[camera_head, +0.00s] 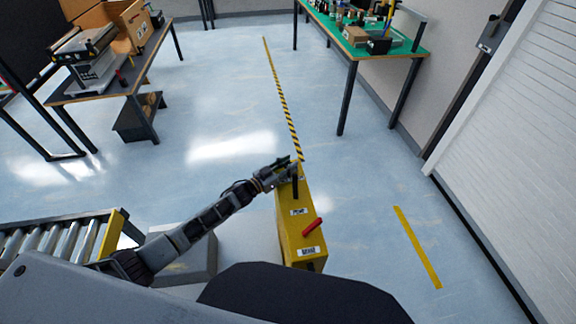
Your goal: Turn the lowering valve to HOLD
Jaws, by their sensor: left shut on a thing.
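A narrow yellow box (291,230) stands in front of me, with a black upright lever (296,188), a red lever (312,227) and white labels on its top. The labels are too small to read surely. My left gripper (290,167) reaches in from the left to the far end of the box. It is shut on a small part there, which seems to be the lowering valve's handle. The jaws hide most of it, so its setting cannot be told. My right gripper is not in view.
A roller conveyor (52,240) is at the lower left. A workbench with a machine and a cardboard box (113,22) stands at the back left, a green-topped table (385,47) at the back right. A white shutter (520,130) lines the right. The floor between is clear.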

